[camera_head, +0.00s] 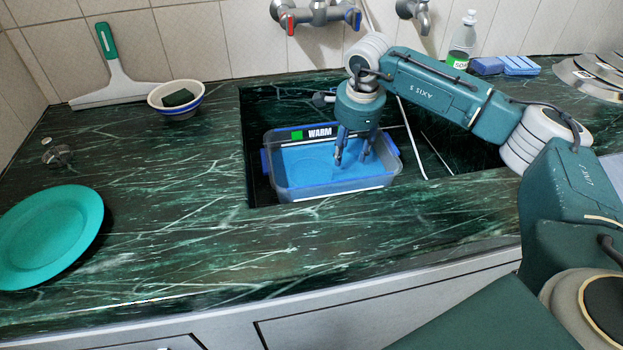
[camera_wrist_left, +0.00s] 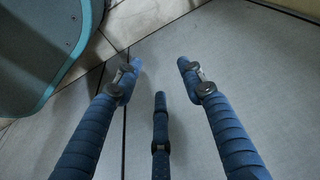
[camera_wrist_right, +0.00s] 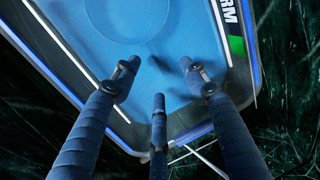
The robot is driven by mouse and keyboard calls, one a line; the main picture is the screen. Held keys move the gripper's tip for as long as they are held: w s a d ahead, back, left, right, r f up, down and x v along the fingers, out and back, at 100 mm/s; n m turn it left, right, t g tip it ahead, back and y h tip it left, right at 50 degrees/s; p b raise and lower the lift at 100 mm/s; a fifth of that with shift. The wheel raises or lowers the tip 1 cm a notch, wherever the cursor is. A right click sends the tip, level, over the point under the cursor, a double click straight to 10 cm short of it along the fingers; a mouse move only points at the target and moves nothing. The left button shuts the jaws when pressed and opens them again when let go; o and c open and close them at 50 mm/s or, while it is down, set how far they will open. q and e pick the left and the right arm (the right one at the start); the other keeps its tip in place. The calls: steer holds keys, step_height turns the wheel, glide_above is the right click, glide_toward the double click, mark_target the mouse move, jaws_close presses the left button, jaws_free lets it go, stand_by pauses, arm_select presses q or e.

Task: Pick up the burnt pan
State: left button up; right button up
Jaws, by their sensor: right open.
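No burnt pan shows clearly. A clear tub (camera_head: 330,188) labelled "WARM", with blue water, sits in the sink. A faint round outline (camera_wrist_right: 122,18) shows in its water in the right wrist view; I cannot tell whether it is a pan. My right gripper (camera_head: 353,155) points down over the tub's right half, its fingers spread and empty. In the right wrist view the same gripper (camera_wrist_right: 159,75) is beside the round outline. My left gripper (camera_wrist_left: 159,75) is open and empty, seen only in the left wrist view, over a plain grey surface.
A green plate (camera_head: 48,235) lies at the counter's left. A bowl (camera_head: 176,112) with a dark sponge and a squeegee (camera_head: 120,85) are behind it. A bottle (camera_head: 462,42), blue sponges (camera_head: 520,66) and stacked metal discs (camera_head: 590,80) stand at the back right. The front counter is clear.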

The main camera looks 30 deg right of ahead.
mark_target(348, 170)
steer(key=f, duration=0.2)
steer(key=shift+w+d+f, duration=0.1)
steer(key=shift+w+f, duration=0.1)
steer(key=shift+f, duration=0.15)
steer(key=f, duration=0.3)
steer(key=f+b, duration=0.1)
steer(key=shift+d+f, duration=0.2)
steer(key=shift+d, duration=0.1)
steer(key=shift+w+f, duration=0.15)
steer(key=shift+f, duration=0.05)
arm_select(q)
steer(key=r, duration=0.4)
steer(key=shift+w, duration=0.25)
arm_select(e)
jaws_close()
steer(key=shift+r, duration=0.1)
